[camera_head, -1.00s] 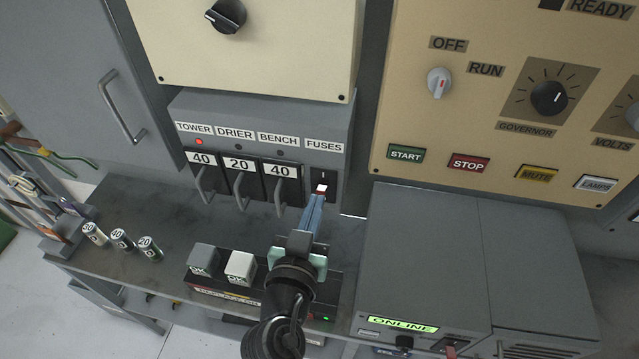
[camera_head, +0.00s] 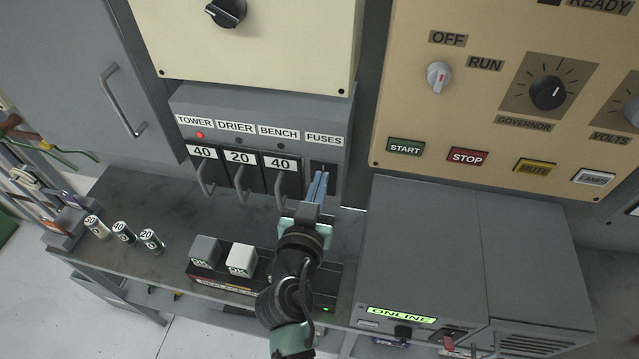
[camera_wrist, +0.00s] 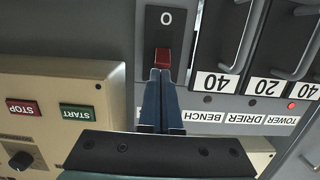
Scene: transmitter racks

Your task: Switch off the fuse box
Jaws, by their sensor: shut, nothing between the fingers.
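The fuse box (camera_head: 265,110) is a grey housing with labels TOWER, DRIER, BENCH and FUSES. Under the FUSES label is a dark switch plate (camera_head: 324,168), partly hidden by my fingers. In the wrist view, upside down, the plate (camera_wrist: 152,22) shows an O and a red rocker (camera_wrist: 163,58). My gripper (camera_head: 319,177) is shut, its blue fingers together and empty. In the wrist view its fingertips (camera_wrist: 160,74) are right at the rocker's edge; I cannot tell whether they touch. The fingers hide the plate's other end.
Fuse handles (camera_head: 241,185) stick out left of the switch. A red lamp (camera_head: 200,134) glows under TOWER. A grey ONLINE cabinet (camera_head: 420,250) stands close on the right.

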